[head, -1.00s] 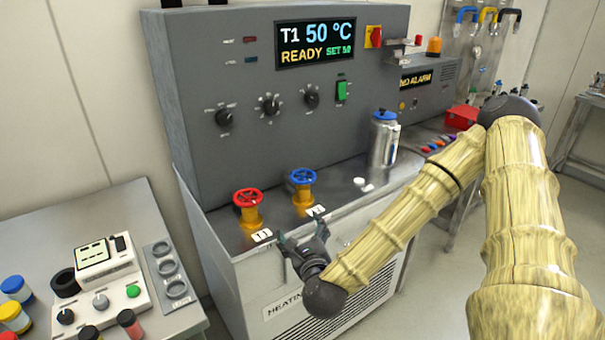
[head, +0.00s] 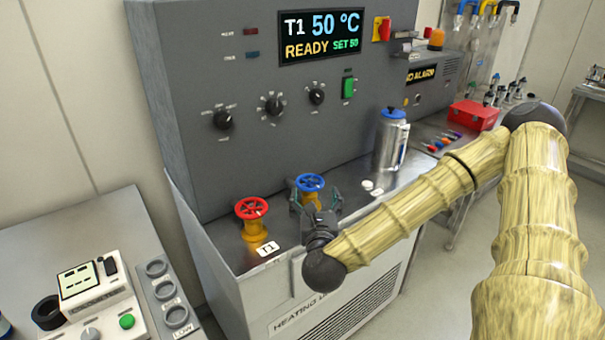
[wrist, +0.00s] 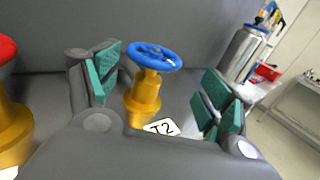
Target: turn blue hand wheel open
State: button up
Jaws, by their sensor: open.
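The blue hand wheel (head: 310,182) sits on a yellow valve body on the steel ledge of the grey heating unit. In the wrist view the blue wheel (wrist: 154,56) tops its yellow stem, with a T2 label in front. My gripper (head: 316,204) is in front of the valve and partly hides its yellow body. In the wrist view my gripper (wrist: 157,90) is open, its green-padded fingers apart on either side of the valve. I see no contact with the wheel.
A red hand wheel (head: 251,208) labelled T1 stands close on the left. A steel flask (head: 391,140) with a blue lid stands to the right, with white discs (head: 371,188) near it. The grey panel (head: 200,60) rises behind the valves.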

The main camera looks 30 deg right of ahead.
aim_at(309, 174)
jog(key=shift+w+d+r, duration=0.15)
jog(key=shift+w+d, duration=0.1)
jog(key=shift+w, duration=0.05)
jog(key=x, duration=0.2)
jog(key=p+x, duration=0.1)
jog(key=x, duration=0.2)
jog(key=p+x, duration=0.1)
jog(key=x, duration=0.1)
jog(key=shift+w+a+r, duration=0.1)
jog(key=shift+w+a, duration=0.15)
jog(key=shift+w, duration=0.15)
jog(key=shift+x, duration=0.95)
jog(key=shift+c, duration=0.5)
jog(key=c, duration=0.7)
jog(key=shift+c, duration=0.2)
